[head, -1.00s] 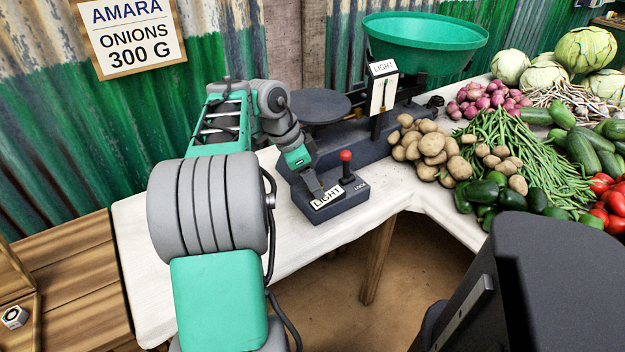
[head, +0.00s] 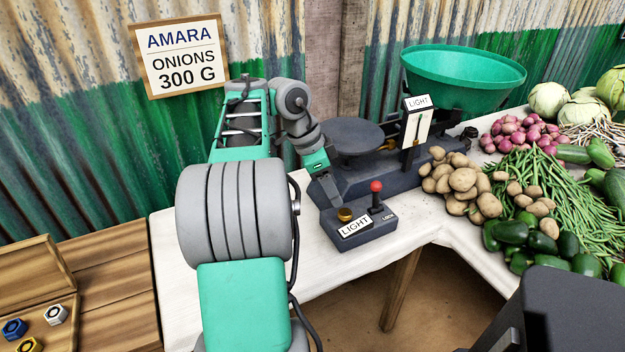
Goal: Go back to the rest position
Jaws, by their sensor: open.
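My arm reaches over the white table (head: 310,270) from the left. My gripper (head: 332,197) points down just behind and left of a dark control box (head: 362,237) with a LIGHT label. A brass knob-like piece (head: 345,214) shows on the box, right by the fingertips, with nothing visibly held. I cannot tell whether the fingers touch the box. A red-topped lever (head: 376,192) stands upright on the box's right side. The dark balance scale (head: 385,165) stands behind, with a flat plate (head: 346,136) and a green bowl (head: 463,80).
Potatoes (head: 462,180), green beans, peppers (head: 510,232) and onions (head: 520,132) fill the right side of the table. A wooden tray (head: 35,275) with several hex nuts sits at lower left. A sign (head: 180,55) reading AMARA ONIONS 300 G hangs on the wall.

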